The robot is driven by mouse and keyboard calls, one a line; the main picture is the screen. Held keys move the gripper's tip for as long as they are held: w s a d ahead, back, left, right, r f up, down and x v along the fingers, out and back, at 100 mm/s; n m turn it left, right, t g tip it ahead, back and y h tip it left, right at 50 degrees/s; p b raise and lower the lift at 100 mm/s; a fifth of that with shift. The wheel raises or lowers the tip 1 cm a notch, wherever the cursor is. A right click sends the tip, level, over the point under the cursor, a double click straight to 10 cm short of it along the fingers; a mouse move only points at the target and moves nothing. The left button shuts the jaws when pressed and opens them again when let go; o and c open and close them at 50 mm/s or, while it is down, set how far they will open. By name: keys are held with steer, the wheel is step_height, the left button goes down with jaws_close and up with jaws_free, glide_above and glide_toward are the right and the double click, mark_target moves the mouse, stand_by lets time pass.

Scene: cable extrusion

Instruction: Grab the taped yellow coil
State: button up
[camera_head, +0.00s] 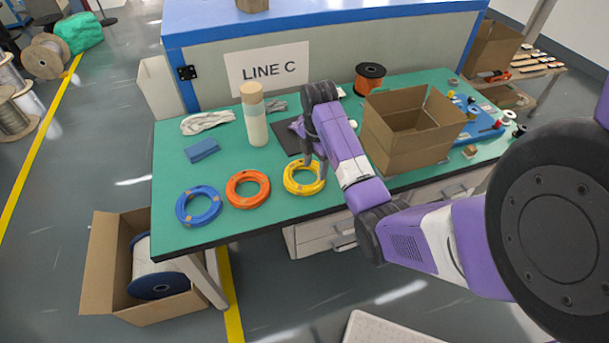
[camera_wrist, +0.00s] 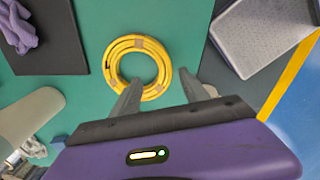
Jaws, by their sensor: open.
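The yellow coil (camera_head: 294,184), with brown tape patches, lies flat on the green bench top near its front edge, to the right of the orange coil. My gripper (camera_head: 315,168) is above it, its fingers pointing down over the coil's right part. In the wrist view the yellow coil (camera_wrist: 113,64) lies beyond the fingertips. The open, empty fingers of my gripper (camera_wrist: 163,87) appear on either side of the coil's near part. I cannot tell from these views how high the fingertips are above the coil.
An orange coil (camera_head: 231,194) and a blue coil (camera_head: 183,214) lie to the left. A cardboard box (camera_head: 412,152) stands close to the right of my arm.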

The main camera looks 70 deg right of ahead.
mark_target(316, 185)
steer(key=shift+s+f, duration=0.2)
steer(key=shift+f, duration=0.05)
steer(key=f, duration=0.3)
steer(key=f+p, duration=0.1)
steer(key=f, duration=0.3)
steer(key=shift+s+a+f, duration=0.1)
steer(key=shift+s+a, duration=0.05)
steer(key=shift+a, duration=0.05)
jaws_close()
